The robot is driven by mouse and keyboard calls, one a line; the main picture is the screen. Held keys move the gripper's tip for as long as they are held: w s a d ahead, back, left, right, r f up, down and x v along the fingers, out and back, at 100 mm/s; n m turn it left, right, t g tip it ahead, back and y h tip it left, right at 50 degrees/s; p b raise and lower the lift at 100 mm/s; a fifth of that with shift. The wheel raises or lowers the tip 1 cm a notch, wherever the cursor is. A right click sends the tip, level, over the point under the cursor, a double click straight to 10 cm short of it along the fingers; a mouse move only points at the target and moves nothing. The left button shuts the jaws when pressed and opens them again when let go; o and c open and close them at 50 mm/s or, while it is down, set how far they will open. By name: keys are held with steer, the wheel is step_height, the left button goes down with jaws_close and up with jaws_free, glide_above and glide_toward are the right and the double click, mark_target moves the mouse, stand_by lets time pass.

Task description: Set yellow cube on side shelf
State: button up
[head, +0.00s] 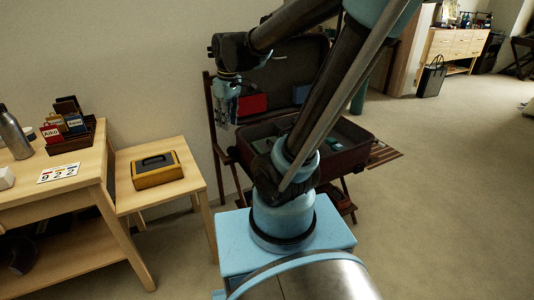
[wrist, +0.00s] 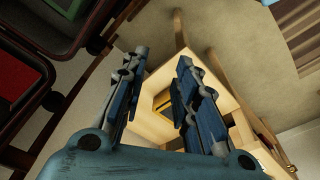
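I see no clear yellow cube. A yellow box with a dark top and handle (head: 157,170) lies on a small light-wood side table (head: 140,203). Part of a yellow thing, probably this box, shows beyond my fingers in the wrist view (wrist: 162,101). My gripper (head: 226,120) points down beside the open suitcase (head: 345,150), above and right of the side table. Its fingers are apart with nothing between them in the wrist view (wrist: 162,58).
A larger wooden desk (head: 85,190) with a lower shelf stands at left, bearing a metal bottle (head: 14,135), a card organizer (head: 70,140) and a number card (head: 59,173). The suitcase rests on a dark wooden stand (head: 222,158). Open carpet (head: 450,200) lies at right.

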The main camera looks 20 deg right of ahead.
steer(key=s+d+f+m+t+h, duration=0.1)
steer(key=s+d+f+m, duration=0.6)
steer(key=s+d, duration=0.4)
steer(key=shift+s+f+m, duration=0.4)
steer(key=shift+s+m, duration=0.5)
steer(key=shift+s, duration=0.05)
steer(key=shift+d, duration=0.1)
